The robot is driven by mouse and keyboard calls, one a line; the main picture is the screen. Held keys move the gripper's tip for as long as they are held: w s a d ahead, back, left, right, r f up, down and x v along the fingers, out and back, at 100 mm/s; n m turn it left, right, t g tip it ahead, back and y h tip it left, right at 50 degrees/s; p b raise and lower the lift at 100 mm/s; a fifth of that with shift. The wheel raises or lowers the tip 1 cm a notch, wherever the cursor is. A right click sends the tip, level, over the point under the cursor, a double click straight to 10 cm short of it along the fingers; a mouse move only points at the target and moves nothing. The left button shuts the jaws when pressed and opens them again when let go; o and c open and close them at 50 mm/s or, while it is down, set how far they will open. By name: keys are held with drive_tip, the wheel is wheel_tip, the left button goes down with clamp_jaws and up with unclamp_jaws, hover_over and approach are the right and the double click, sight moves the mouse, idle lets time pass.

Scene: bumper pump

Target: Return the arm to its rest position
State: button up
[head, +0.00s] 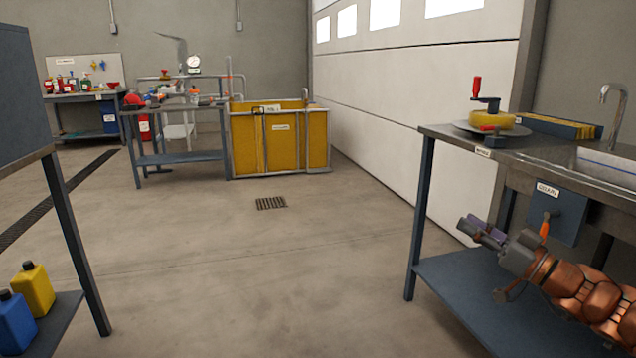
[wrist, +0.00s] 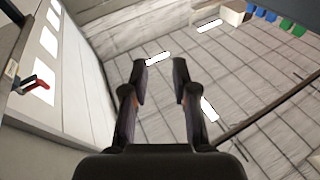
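My gripper (head: 478,231) is at the lower right of the head view, at the end of my copper-coloured arm. It points up and to the left, in front of the right-hand workbench (head: 447,205) and above its lower shelf in the picture. In the wrist view my gripper (wrist: 160,82) shows two dark fingers apart with a clear gap. It is open and nothing is between the fingers. Part of my arm is cut off by the right edge of the head view.
The right bench carries a yellow round part with a red-handled crank (head: 487,105) and a sink (head: 610,160). A dark box labelled "QUARE" (head: 556,215) hangs close to my arm. A yellow tank (head: 280,143) stands farther back. The middle floor (head: 240,250) is clear.

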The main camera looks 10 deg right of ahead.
drive_tip(key=a+r+n+g+y+p, duration=0.25)
drive_tip(key=a+r+g+p, duration=0.2)
drive_tip(key=a, duration=0.65)
drive_tip(key=s+a+r+g+h+p, duration=0.1)
drive_tip(key=s+a+r+g+p, duration=0.2)
drive_tip(key=s+a+g+p, duration=0.5)
drive_tip(key=s+a+r+g+p, duration=0.3)
drive_tip(key=s+a+p, duration=0.15)
drive_tip(key=a, duration=0.85)
drive_tip(key=s+r+m+g+h+p, duration=0.35)
drive_tip(key=s+h+p, duration=0.25)
drive_tip(key=s+p, duration=0.7)
drive_tip(key=s+d+r+m+h+p, duration=0.3)
drive_tip(key=s+d+r+h+p, duration=0.2)
drive_tip(key=d+p, duration=0.4)
drive_tip(key=shift+s+r+m+h, duration=0.35)
drive_tip(key=shift+s+r, duration=0.45)
drive_tip(key=shift+s, duration=0.3)
drive_tip(key=shift+d, duration=0.1)
